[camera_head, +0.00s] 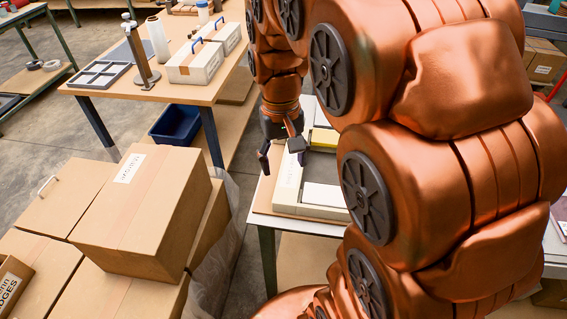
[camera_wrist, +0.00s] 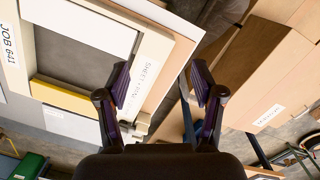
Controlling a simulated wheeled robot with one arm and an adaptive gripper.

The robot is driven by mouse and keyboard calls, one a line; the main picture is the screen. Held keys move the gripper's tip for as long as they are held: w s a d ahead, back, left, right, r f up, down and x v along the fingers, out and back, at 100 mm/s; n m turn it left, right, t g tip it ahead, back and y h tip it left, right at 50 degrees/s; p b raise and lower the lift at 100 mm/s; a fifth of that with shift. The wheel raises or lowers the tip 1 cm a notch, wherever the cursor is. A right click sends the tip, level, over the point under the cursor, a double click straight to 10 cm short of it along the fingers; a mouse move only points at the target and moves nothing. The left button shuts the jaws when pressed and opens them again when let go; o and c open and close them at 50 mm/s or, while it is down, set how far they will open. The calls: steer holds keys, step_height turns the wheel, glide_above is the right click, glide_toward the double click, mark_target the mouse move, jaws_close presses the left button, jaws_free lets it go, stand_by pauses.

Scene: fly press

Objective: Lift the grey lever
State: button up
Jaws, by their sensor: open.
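I cannot make out a grey lever in either view; my copper-coloured arm covers much of the right half of the head view. My gripper (camera_head: 280,150) hangs at the left edge of a pale tray (camera_head: 287,187), fingers apart with nothing between them. In the wrist view, my gripper (camera_wrist: 161,90) is open, its left finger in front of the tray's labelled rim (camera_wrist: 150,75) and its right finger beyond the tray's edge.
The tray holds a yellow block (camera_head: 324,138) and a white panel (camera_head: 322,195). Cardboard boxes (camera_head: 140,210) are stacked at the front left. A wooden bench (camera_head: 190,93) with white cases (camera_head: 196,62) stands behind. A blue bin (camera_head: 176,124) sits under it.

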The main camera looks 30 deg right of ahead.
steer(key=shift+s+a+f, duration=0.1)
steer(key=shift+s+a, duration=0.2)
steer(key=shift+s, duration=0.15)
